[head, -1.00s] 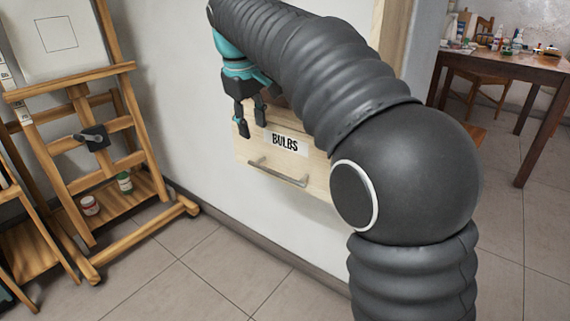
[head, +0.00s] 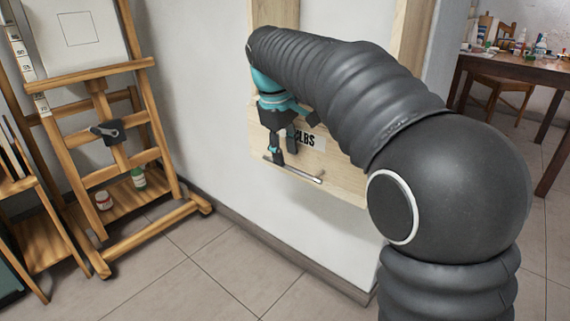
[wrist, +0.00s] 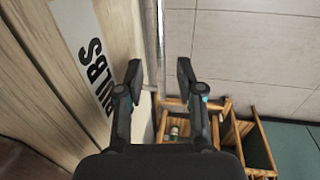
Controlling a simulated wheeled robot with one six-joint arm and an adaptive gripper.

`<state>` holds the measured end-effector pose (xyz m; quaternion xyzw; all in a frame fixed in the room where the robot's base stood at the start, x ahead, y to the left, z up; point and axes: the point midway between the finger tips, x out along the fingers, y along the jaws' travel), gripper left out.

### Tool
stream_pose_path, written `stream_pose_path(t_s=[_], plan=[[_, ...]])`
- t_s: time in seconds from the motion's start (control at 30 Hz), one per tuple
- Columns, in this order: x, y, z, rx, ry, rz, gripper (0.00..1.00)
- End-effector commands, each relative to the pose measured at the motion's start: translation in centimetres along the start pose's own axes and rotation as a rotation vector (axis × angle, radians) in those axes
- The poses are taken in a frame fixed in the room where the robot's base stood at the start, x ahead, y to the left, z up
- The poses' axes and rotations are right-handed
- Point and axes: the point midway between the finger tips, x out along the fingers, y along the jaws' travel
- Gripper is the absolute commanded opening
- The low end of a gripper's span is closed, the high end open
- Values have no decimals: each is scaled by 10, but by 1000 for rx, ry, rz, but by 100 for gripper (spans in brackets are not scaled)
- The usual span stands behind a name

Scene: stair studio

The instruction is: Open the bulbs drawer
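The bulbs drawer (head: 343,182) has a pale wooden front with a "BULBS" label, partly hidden behind my gripper. It looks closed. Its metal bar handle (head: 305,174) runs below the label. My gripper (head: 284,156) points down in front of the drawer, its fingertips close to the handle's left part. In the wrist view, the two fingers of my gripper (wrist: 160,75) stand apart with nothing held. The drawer front (wrist: 75,70) lies to their left. The handle (wrist: 161,35) shows as a thin bar beyond the tips, in line with the gap. Contact with it cannot be seen.
A wooden easel (head: 120,150) with small jars on its shelf stands at the left. A wooden table (head: 515,70) with bottles is at the far right. The tiled floor (head: 210,265) below the drawer is clear.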

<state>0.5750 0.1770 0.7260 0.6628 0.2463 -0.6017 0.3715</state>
Motion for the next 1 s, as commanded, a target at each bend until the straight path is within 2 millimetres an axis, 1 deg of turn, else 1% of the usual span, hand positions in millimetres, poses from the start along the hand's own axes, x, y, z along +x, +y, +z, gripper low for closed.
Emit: stream_pose_path(t_s=[0.03, 0.2, 0.33, 0.57, 0.6, 0.67, 0.7, 0.73, 1.0], plan=[[9, 0, 0, 0, -2, -1, 37], [23, 0, 0, 0, -1, -1, 37], [27, 0, 0, 0, 0, 0, 37], [27, 0, 0, 1, 0, 0, 37], [27, 0, 0, 1, 0, 0, 32], [27, 0, 0, 1, 0, 0, 17], [27, 0, 0, 1, 0, 0, 7], [27, 0, 0, 1, 0, 0, 0], [27, 1, 1, 2, 0, 1, 0]])
